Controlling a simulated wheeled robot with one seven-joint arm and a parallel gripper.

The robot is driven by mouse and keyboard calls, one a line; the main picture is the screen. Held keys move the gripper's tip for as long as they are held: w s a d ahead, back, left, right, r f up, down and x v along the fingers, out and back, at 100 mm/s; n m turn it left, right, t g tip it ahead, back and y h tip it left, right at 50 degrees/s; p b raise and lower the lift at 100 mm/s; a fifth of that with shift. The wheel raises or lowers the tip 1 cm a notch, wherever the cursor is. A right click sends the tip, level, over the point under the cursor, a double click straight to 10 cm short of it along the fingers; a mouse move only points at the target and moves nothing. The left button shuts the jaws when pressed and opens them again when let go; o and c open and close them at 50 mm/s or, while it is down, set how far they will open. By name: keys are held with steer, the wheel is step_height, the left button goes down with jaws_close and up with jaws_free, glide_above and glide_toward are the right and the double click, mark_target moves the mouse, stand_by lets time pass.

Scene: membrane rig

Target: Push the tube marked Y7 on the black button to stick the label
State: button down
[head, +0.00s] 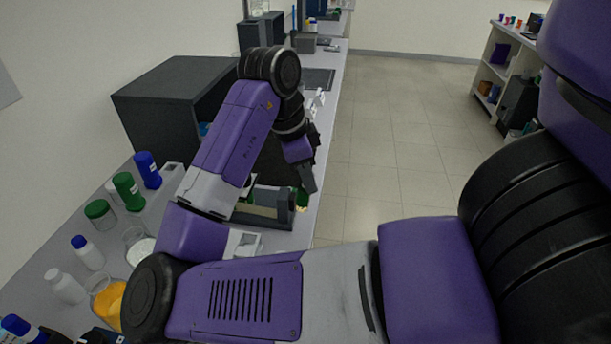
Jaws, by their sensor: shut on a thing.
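My gripper (307,186) points down at the bench's right edge, beside a low dark device with a pale roller-like part (262,211). It is shut on a small tube (301,200), of which only a green and yellowish bit shows below the fingers. No Y7 marking can be read at this size. I cannot make out the black button; my arm and gripper cover part of the device. Whether the tube touches the device cannot be told.
Left of my arm stand bottles with green (127,190) and blue (147,169) bodies, white bottles (65,286), and a beaker of orange material (110,303). A big dark box (170,100) stands behind. The floor (400,150) to the right is clear.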

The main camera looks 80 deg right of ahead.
steer(key=s+r+p, duration=0.1)
steer(key=r+p, duration=0.1)
steer(key=s+r+p, duration=0.2)
steer(key=shift+s+d+r, duration=0.1)
steer(key=shift+s+r, duration=0.1)
steer(key=shift+s, duration=0.05)
stand_by(0.7)
